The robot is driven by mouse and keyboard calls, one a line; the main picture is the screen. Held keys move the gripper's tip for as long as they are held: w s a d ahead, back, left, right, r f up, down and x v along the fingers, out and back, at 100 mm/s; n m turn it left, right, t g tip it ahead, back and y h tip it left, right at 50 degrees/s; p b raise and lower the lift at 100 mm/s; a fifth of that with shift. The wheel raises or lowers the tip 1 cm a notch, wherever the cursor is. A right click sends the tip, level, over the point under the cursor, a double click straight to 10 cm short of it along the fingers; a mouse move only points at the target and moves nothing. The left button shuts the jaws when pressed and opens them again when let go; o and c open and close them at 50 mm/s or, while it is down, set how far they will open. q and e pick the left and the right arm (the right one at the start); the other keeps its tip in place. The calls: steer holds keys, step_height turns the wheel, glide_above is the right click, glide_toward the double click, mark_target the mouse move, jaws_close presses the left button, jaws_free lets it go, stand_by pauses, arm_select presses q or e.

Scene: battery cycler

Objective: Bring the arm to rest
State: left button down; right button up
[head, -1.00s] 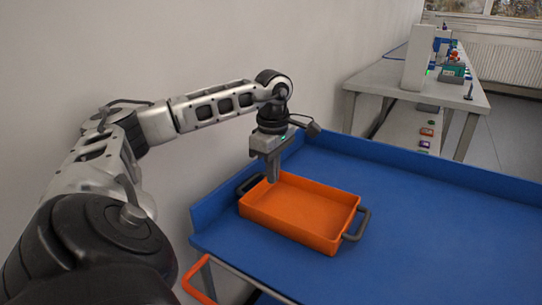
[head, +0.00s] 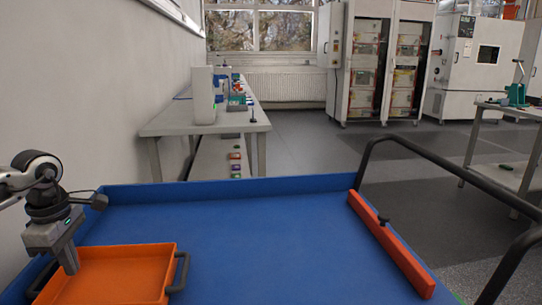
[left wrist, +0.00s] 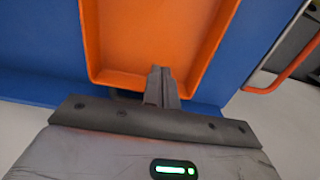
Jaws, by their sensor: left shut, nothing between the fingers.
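My left gripper (head: 70,268) comes in from the left in the head view, pointing down over the left part of an orange tray (head: 125,262). Its fingers are together and hold nothing. In the left wrist view the shut fingers (left wrist: 162,82) show in front of the near wall of the orange tray (left wrist: 145,30), which looks empty there. The tray has dark handles and lies on a blue cart top (head: 240,225). I cannot tell whether the fingertips touch the tray. My right gripper is not in view.
An orange-red bar (head: 390,245) runs along the cart's right side, beside a black rail (head: 430,155). A grey bench (head: 205,120) with equipment stands beyond the cart, along the left wall. Tall cabinets (head: 380,60) stand at the back. The middle of the blue top is clear.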

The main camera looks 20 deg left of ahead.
mark_target(65, 294)
arm_select(q)
step_height(65, 294, down, 6)
steer(key=shift+r, duration=0.25)
steer(key=a, duration=0.1)
steer(key=s+a+b, duration=0.1)
steer(key=a, duration=0.1)
steer(key=shift+s+a+b, duration=0.3)
steer(key=shift+a+b, duration=0.05)
steer(key=shift+w+d, duration=0.1)
steer(key=shift+d, duration=0.2)
steer(key=shift+r, duration=0.1)
